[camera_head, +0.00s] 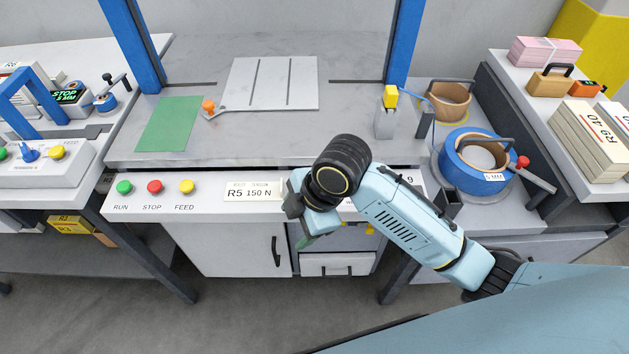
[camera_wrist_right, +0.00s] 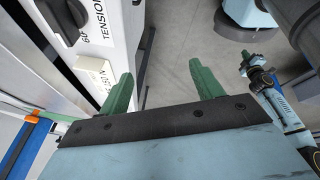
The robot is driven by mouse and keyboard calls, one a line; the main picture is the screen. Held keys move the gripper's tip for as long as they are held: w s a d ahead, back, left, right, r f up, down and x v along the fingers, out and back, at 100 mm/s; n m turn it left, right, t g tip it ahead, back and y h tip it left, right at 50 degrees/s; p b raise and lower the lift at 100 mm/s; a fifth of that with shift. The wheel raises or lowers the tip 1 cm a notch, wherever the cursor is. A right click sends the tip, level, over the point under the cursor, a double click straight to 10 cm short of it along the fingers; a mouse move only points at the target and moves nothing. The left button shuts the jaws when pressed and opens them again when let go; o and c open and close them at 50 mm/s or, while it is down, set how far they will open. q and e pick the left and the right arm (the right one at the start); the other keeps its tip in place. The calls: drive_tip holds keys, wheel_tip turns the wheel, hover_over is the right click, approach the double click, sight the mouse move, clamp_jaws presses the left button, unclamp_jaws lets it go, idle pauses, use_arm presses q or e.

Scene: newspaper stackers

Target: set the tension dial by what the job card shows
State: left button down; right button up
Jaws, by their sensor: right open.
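The job card (camera_head: 255,192) on the white front panel reads R5 150 N under small headings, one of them TENSION. It also shows, edge-on, in the right wrist view (camera_wrist_right: 94,72). The tension dial (camera_wrist_right: 65,16) is a black knob at the top left of the wrist view, beside the printed word TENSION; its pointer setting is unclear. In the head view my right arm hides it. My right gripper (camera_wrist_right: 163,82) is open and empty, its green fingers apart beside the panel. A green-tipped gripper (camera_wrist_right: 250,62), apparently my left, shows small at the right; its jaws are unclear.
Green RUN (camera_head: 124,187), red STOP (camera_head: 155,187) and yellow FEED (camera_head: 187,187) buttons sit left of the card. A cabinet door (camera_head: 230,245) is below. A blue strap reel (camera_head: 475,160) with a crank stands right. Open floor lies in front of the bench.

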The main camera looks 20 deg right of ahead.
drive_tip(key=w+d+r+n+g+h, duration=0.2)
drive_tip(key=w+d+r+n+h, duration=0.3)
drive_tip(key=w+r+n, duration=0.6)
drive_tip(key=f+n, duration=0.1)
drive_tip(key=f, duration=0.1)
drive_tip(key=s+d+f+b, duration=0.1)
drive_tip(key=f, duration=0.1)
drive_tip(key=s+f+n+b, duration=0.1)
drive_tip(key=f, duration=0.1)
drive_tip(key=shift+d+n+y, duration=0.15)
drive_tip(key=shift+n+y, duration=0.15)
drive_tip(key=shift+y, duration=0.1)
wheel_tip(320, 180, down, 6)
drive_tip(key=shift+r+b, duration=0.15)
drive_tip(key=shift+b, duration=0.45)
use_arm(q)
drive_tip(key=shift+y, duration=0.3)
drive_tip(key=a+f, duration=0.3)
drive_tip(key=shift+w+a, duration=0.15)
drive_tip(key=shift+w, duration=0.05)
use_arm(e)
drive_tip(key=c, duration=1)
use_arm(q)
drive_tip(key=shift+d+r, duration=0.1)
drive_tip(key=shift+d, duration=0.2)
